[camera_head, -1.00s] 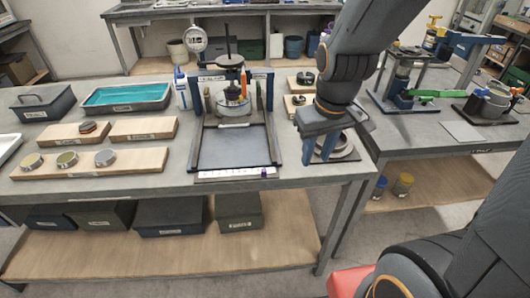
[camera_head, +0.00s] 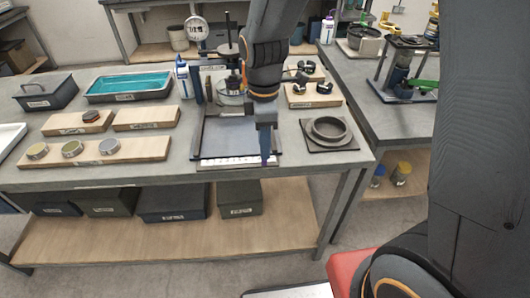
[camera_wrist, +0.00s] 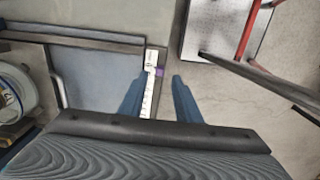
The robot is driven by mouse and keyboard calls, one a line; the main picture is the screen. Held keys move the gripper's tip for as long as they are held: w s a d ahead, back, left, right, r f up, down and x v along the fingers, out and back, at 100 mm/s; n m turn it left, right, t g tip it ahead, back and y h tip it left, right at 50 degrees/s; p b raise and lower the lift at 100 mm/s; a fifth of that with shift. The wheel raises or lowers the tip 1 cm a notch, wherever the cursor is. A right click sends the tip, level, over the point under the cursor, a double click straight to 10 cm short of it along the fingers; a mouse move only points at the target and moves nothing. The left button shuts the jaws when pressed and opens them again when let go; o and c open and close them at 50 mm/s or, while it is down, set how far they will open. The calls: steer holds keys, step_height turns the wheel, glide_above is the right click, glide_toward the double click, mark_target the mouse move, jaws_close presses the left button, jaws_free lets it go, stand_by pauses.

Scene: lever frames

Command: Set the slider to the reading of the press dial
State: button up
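The press (camera_head: 232,80) stands on the bench with its round white dial (camera_head: 197,27) at the upper left; the reading is too small to make out. A white scale strip (camera_head: 225,161) runs along the front edge of its base. The small purple slider (camera_head: 264,161) is near the strip's right end, partly hidden by my gripper (camera_head: 266,152). In the wrist view the slider (camera_wrist: 160,72) shows just inside the left fingertip of my open gripper (camera_wrist: 162,76). I see nothing held, and I cannot tell if a finger touches the slider.
A dark ring on a square plate (camera_head: 329,147) lies right of the press. Wooden boards with round pieces (camera_head: 95,152) lie to the left, with a teal-filled tray (camera_head: 130,87) behind. The press's upright posts stand behind my gripper.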

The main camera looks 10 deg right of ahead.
steer(key=shift+f, duration=2.2)
jaws_close()
